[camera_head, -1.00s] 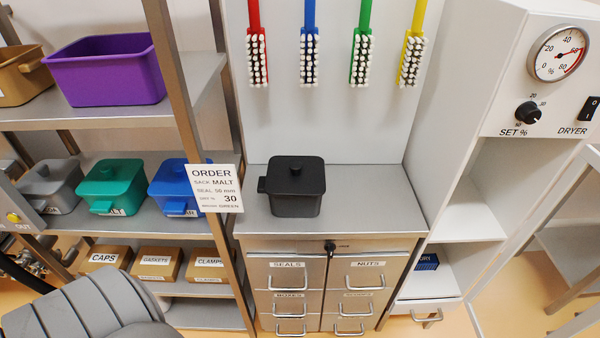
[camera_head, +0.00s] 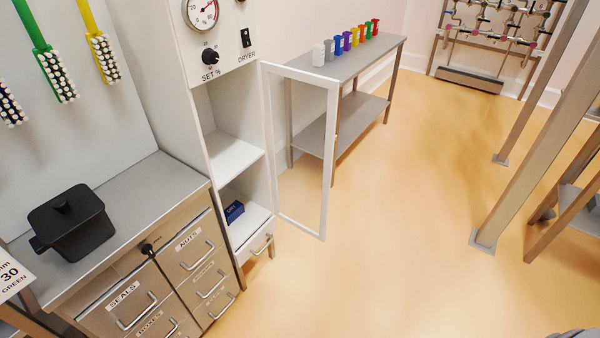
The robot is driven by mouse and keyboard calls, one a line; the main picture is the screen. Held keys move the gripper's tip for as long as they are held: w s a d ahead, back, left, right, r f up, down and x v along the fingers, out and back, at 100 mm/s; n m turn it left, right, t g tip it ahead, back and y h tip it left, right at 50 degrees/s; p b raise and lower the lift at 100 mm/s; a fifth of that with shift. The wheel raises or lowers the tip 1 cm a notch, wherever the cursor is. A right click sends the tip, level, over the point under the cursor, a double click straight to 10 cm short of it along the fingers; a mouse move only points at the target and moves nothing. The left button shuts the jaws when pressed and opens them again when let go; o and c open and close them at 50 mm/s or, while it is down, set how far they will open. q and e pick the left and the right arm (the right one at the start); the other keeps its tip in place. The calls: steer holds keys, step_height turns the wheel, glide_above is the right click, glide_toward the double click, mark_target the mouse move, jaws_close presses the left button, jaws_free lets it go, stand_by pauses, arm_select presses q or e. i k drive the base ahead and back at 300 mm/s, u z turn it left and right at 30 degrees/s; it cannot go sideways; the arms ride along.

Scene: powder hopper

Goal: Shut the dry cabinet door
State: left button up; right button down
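The dry cabinet (camera_head: 178,45) is a tall white cabinet left of centre, with a round gauge, a SET % knob and a DRYER switch on top. Its door (camera_head: 329,165) is a white frame with a clear pane, hinged on the cabinet's right side. The door stands wide open, swung out to the right over the floor. A small dark blue box (camera_head: 233,211) sits on the cabinet's low shelf. Neither of my grippers shows in this view.
A metal counter with drawers (camera_head: 160,190) and a black lidded bin (camera_head: 70,222) stands left of the cabinet. A grey side table (camera_head: 345,62) with several coloured containers is behind the door. Open floor (camera_head: 400,240) lies to the right, bounded by metal posts (camera_head: 540,130).

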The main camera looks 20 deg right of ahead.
mark_target(268, 69)
steer(key=z, duration=1.6)
steer(key=i, duration=3)
steer(key=u, duration=3.3)
